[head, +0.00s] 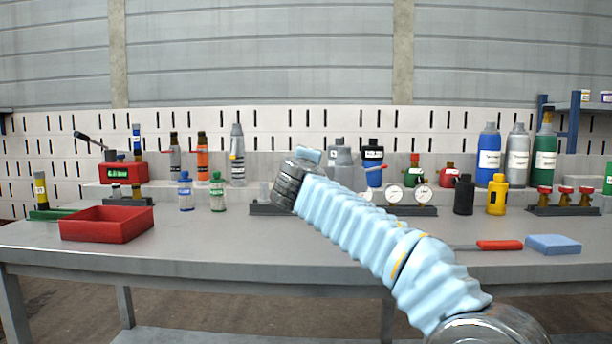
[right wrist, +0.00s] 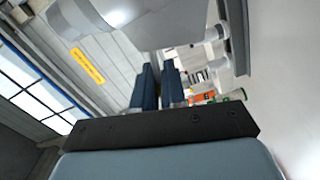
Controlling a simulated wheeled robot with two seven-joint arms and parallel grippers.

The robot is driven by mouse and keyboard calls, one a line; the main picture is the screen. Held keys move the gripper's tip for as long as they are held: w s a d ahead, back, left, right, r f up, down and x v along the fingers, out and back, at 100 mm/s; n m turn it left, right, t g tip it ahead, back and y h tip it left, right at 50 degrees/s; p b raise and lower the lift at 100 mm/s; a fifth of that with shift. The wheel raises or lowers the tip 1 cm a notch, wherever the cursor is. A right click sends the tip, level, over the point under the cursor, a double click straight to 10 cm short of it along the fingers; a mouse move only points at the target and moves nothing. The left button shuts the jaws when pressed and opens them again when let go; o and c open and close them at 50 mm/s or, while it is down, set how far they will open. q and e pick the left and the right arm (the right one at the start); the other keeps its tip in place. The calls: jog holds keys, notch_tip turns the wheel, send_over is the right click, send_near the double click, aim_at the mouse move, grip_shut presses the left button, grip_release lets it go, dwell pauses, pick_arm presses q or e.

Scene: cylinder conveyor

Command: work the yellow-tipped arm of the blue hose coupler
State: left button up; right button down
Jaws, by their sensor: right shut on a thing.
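My right arm reaches from the lower right across the head view, and its dark wrist end (head: 288,185) is over the back of the bench. In the right wrist view the two dark blue fingers (right wrist: 158,88) of my right gripper are close together, shut on a thin grey part (right wrist: 157,58) under a large grey body (right wrist: 130,20). I cannot tell what that part belongs to. A blue body with a black top (head: 374,178) and a thin orange-yellow streak stands behind my arm; I cannot tell if it is the coupler. My left gripper is out of view.
A red tray (head: 107,224) lies at the left of the bench (head: 215,250). Several bottles and two gauges (head: 408,194) stand along the back. A red-handled tool (head: 498,245) and a blue block (head: 553,244) lie at the right. The front left of the bench is clear.

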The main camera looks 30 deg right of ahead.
dwell(0.3)
jog(key=c, duration=1.5)
grip_release()
jog(key=shift+c, duration=0.2)
jog(key=shift+s+a, duration=0.25)
jog(key=shift+s, duration=0.15)
jog(key=b+v, duration=0.2)
jog(key=v, duration=1)
jog(key=shift+s+a, duration=0.2)
jog(key=shift+s, duration=0.2)
